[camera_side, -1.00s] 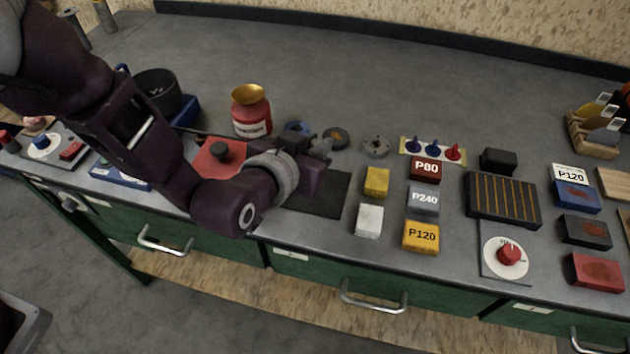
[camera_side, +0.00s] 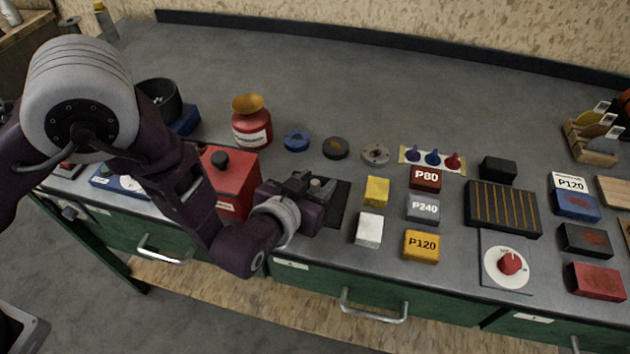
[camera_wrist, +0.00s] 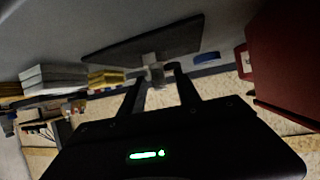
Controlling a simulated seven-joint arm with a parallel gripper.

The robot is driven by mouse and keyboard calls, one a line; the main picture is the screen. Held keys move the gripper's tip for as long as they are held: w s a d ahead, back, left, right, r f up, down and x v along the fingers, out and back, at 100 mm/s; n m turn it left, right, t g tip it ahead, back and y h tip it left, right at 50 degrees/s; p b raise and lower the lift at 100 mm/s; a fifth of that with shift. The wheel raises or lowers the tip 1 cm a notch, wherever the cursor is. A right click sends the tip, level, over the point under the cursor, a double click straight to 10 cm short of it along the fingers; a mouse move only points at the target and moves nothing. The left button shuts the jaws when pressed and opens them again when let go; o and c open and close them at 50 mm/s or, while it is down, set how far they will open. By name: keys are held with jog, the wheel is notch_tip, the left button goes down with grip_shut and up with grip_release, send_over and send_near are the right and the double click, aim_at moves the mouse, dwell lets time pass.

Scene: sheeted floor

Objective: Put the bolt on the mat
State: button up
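The mat (camera_side: 338,206) is a flat black square on the bench, partly hidden behind my gripper in the side view. In the wrist view the mat (camera_wrist: 115,44) lies just beyond my fingertips. My gripper (camera_side: 314,186) is low at the left part of the mat. The bolt (camera_side: 316,183) shows as a small grey piece at the fingertips. In the wrist view the grey bolt (camera_wrist: 153,62) sits between the two fingers of my gripper (camera_wrist: 158,73), which appear closed on it. I cannot tell whether the bolt touches the mat.
A red box (camera_side: 236,180) with a black knob stands left of the mat. A yellow block (camera_side: 377,190) and a white block (camera_side: 369,229) lie to its right. A blue ring (camera_side: 297,140) and red jar (camera_side: 252,125) are behind. The bench's back is clear.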

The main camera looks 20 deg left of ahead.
jog(key=shift+r, duration=0.25)
jog(key=v, duration=1.2)
jog(key=w+a+r+n+g+h, duration=0.1)
jog(key=a+r+g, duration=0.1)
jog(key=a+r, duration=0.35)
jog(key=a+r+n+g, duration=0.1)
jog(key=a+r+g, duration=0.15)
jog(key=r, duration=0.65)
jog(key=s+a+r+g+y, duration=0.1)
jog(key=s+a+r, duration=0.1)
jog(key=s+a, duration=0.7)
jog(key=s+a+r+g+y, duration=0.1)
jog(key=s+a+r+y, duration=0.1)
jog(key=s+a, duration=0.8)
jog(key=shift+a+r, duration=0.45)
